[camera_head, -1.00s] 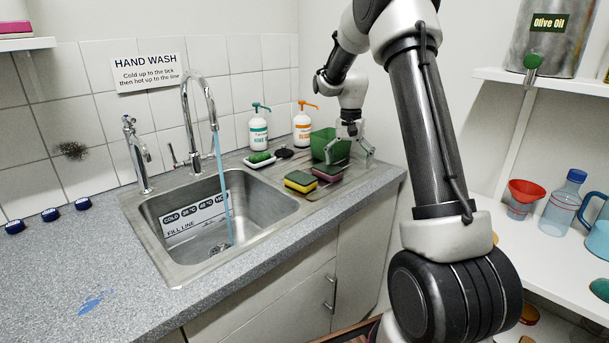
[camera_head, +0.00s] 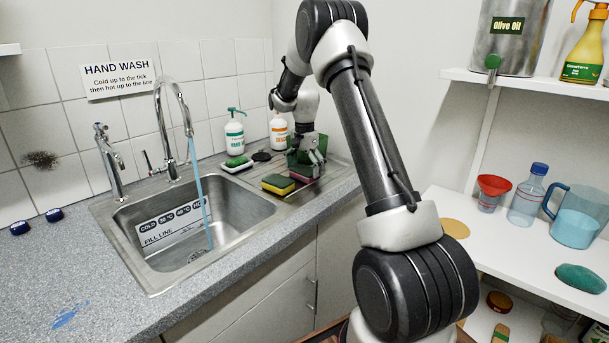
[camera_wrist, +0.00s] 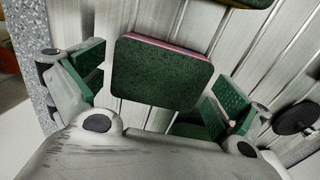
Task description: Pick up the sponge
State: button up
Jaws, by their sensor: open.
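A pink sponge with a dark green top (camera_head: 304,177) lies on the steel drainboard right of the sink. It also shows in the wrist view (camera_wrist: 160,72), green face toward the camera. My gripper (camera_head: 306,163) is pointed down at it. In the wrist view my gripper (camera_wrist: 155,88) is open, with green-padded fingers on either side of the sponge and a gap at each side. A yellow sponge with a green top (camera_head: 278,184) lies just left of the pink one. Another green-topped sponge (camera_head: 238,162) sits in a white dish behind the sink.
A green container (camera_head: 320,147) stands behind my gripper and is partly hidden by it. Two pump bottles, one with a green top (camera_head: 234,133) and one with an orange label (camera_head: 278,132), stand by the wall. Water runs from the tap (camera_head: 182,115) into the sink (camera_head: 155,262).

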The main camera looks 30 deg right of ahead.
aim_at(305, 169)
jog(key=shift+f, duration=0.25)
jog(key=c, duration=0.5)
jog(key=shift+c, duration=0.4)
notch_tip(305, 169, up, 10)
jog(key=shift+r, duration=0.1)
